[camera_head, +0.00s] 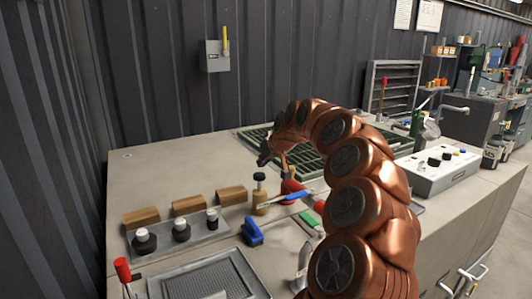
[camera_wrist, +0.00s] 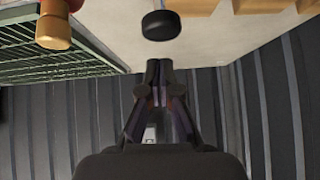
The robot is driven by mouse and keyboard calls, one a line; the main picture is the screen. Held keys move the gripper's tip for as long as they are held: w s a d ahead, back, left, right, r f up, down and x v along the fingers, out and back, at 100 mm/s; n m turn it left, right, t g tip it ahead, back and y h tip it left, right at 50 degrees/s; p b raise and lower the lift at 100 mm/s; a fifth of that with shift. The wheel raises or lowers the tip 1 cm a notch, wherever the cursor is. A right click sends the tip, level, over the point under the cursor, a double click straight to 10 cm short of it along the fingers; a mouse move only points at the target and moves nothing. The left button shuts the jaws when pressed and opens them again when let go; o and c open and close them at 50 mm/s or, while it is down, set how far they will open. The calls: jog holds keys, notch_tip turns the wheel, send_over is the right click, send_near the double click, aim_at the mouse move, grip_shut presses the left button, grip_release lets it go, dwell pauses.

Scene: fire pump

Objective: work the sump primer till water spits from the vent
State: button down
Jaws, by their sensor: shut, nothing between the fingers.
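My gripper (camera_head: 265,156) hangs above the bench (camera_head: 160,165), near the front left of a green grating (camera_head: 255,138). In the wrist view my gripper (camera_wrist: 160,68) is shut and empty, its tips close below a round black knob (camera_wrist: 160,25) in the picture. That knob seems to be the top of a brass-coloured piece (camera_head: 260,198). A red-handled lever (camera_head: 383,84) stands upright behind my arm; its base is hidden. A green fitting (camera_head: 417,122) with a round gauge (camera_head: 430,130) is beside it. I cannot tell which is the sump primer. No vent or water is clear.
A red piece with a brass end (camera_wrist: 55,28) stands close beside my gripper. A blue-handled tool (camera_head: 292,196), blue brush (camera_head: 252,232), wooden blocks (camera_head: 188,205) and black-based knobs (camera_head: 181,231) occupy the front. A control box (camera_head: 440,170) is right. The bench's back left is clear.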

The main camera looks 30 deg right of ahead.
aim_at(262, 175)
jog(key=shift+f, duration=1.2)
jog(key=shift+f, duration=0.15)
jog(key=shift+s+a+f+b, duration=0.1)
jog(key=shift+f+b, duration=0.75)
jog(key=shift+f, duration=0.8)
jog(key=shift+r, duration=0.55)
jog(key=r, duration=0.2)
jog(key=r+p, duration=0.1)
jog(key=r, duration=0.1)
jog(key=shift+d, duration=0.2)
jog(key=v, duration=0.9)
jog(key=shift+s+b, duration=0.2)
jog(key=shift+b, duration=0.1)
